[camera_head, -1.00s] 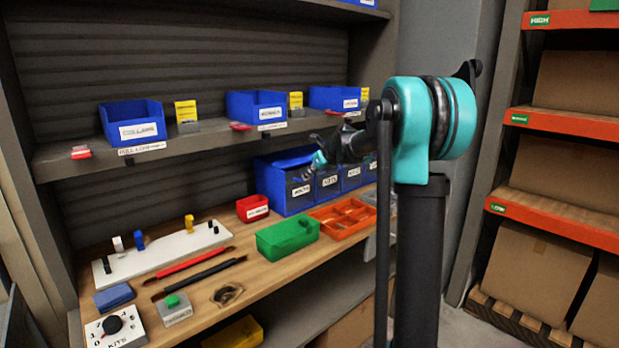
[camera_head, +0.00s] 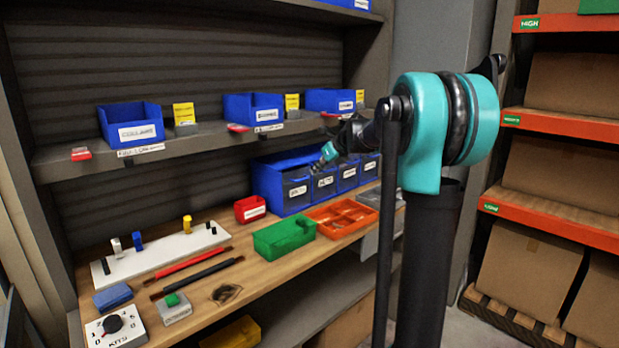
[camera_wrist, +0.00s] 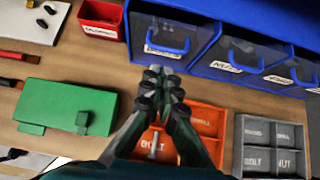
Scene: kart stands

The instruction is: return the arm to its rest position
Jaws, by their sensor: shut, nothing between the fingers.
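My gripper (camera_wrist: 162,84) shows in the wrist view with its two fingers together and nothing between them. It is above the workbench (camera_wrist: 75,70), over the orange divided tray (camera_wrist: 207,117) and in front of the blue drawer unit (camera_wrist: 190,10). In the head view my teal and black arm (camera_head: 425,130) stands at the right of the bench, and its far end reaches left in front of the blue drawers (camera_head: 283,190). The fingertips are too small to make out clearly there.
A green lidded box (camera_head: 285,236), a red bin (camera_head: 250,208) and a white board with pegs (camera_head: 160,254) stand on the bench. A shelf (camera_head: 210,140) with blue bins runs above. Orange racks (camera_head: 560,125) with cartons stand at the right.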

